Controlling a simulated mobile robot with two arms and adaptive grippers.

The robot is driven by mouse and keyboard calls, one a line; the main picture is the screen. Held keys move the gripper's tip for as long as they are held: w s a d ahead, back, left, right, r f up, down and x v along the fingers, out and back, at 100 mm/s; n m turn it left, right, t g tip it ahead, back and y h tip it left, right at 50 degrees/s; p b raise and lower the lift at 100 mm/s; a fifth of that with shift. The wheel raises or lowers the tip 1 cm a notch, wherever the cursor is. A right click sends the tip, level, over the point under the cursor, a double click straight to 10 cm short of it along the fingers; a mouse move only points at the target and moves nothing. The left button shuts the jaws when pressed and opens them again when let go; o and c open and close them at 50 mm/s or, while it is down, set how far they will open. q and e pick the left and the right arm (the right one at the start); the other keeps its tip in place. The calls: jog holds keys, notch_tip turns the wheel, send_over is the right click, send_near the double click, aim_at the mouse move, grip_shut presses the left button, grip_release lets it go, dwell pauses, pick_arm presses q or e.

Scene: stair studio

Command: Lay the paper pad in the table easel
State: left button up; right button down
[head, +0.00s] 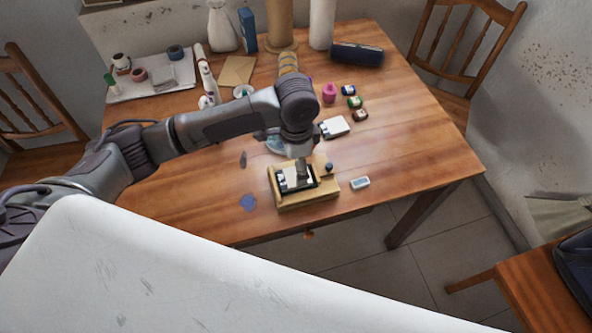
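The wooden table easel (312,203) stands near the front edge of the table, below my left arm. A flat pad with a white face and dark border (289,185), which looks like the paper pad, lies in the easel. My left gripper (302,179) points down directly over the pad, at or very close to its face. Its fingers are small and partly hidden by the wrist, so I cannot tell whether they are open or touching the pad. My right gripper is not in view.
The wooden table (420,150) has clear room to the right. A small white-and-grey block (360,183) lies right of the easel, a blue piece (248,202) left of it. A white-topped item (335,127), small jars and a dark case (357,54) lie behind.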

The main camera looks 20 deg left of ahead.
pick_arm(q)
notch_tip(320, 180, up, 8)
